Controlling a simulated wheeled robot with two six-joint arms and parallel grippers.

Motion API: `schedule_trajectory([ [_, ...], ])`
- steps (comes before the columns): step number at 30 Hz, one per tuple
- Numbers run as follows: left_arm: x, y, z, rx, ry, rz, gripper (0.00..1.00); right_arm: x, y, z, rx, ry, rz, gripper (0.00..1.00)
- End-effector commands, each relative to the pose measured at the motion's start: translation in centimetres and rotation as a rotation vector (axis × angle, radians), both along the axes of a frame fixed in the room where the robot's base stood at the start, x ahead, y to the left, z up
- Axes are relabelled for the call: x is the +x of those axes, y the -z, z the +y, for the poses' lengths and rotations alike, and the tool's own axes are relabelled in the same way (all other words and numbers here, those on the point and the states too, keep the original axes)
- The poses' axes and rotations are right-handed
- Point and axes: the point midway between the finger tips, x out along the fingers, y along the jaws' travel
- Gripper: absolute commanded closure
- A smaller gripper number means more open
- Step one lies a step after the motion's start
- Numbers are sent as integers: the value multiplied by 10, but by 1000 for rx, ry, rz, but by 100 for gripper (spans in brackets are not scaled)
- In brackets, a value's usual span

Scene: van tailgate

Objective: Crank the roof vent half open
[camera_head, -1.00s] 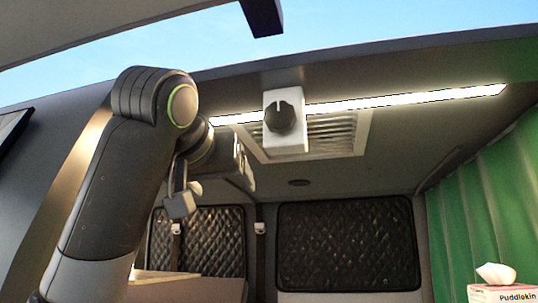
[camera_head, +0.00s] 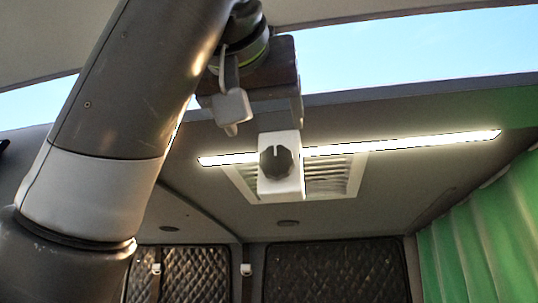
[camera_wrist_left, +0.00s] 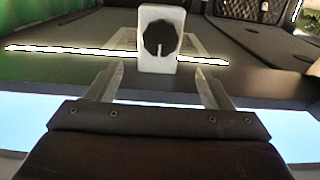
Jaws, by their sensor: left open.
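The roof vent (camera_head: 341,178) is a white louvred frame in the ceiling. In front of it hangs a white block (camera_head: 280,191) with a black faceted knob (camera_head: 275,162), which has a pale pointer line. In the left wrist view the knob (camera_wrist_left: 160,38) on its white block (camera_wrist_left: 159,65) sits ahead, between and beyond the fingertips. My left gripper (camera_wrist_left: 160,70) is open and empty, apart from the knob. My right gripper is not in view.
A lit strip lamp (camera_head: 400,145) runs along the ceiling beside the vent. The dark roof edge (camera_head: 420,97) crosses close to my left wrist. A green curtain (camera_head: 480,240) hangs at the right. Quilted panels (camera_head: 335,270) cover the back.

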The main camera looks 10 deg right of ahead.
Motion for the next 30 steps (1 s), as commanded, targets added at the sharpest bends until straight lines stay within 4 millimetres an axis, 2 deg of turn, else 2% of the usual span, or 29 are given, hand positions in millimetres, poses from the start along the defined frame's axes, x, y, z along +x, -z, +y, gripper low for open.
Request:
schedule_trajectory([
  [1,12,-4,-5,2,0,4,26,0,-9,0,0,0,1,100],
  [9,64,-3,-27,2,0,3,26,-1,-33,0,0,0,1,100],
  [15,89,-2,-37,0,0,1,26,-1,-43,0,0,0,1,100],
  [20,96,-1,-41,1,0,0,26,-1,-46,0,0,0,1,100],
  [28,97,0,-41,1,0,-1,26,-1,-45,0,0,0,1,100],
  [30,97,0,-41,1,0,-1,35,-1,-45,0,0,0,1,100],
])
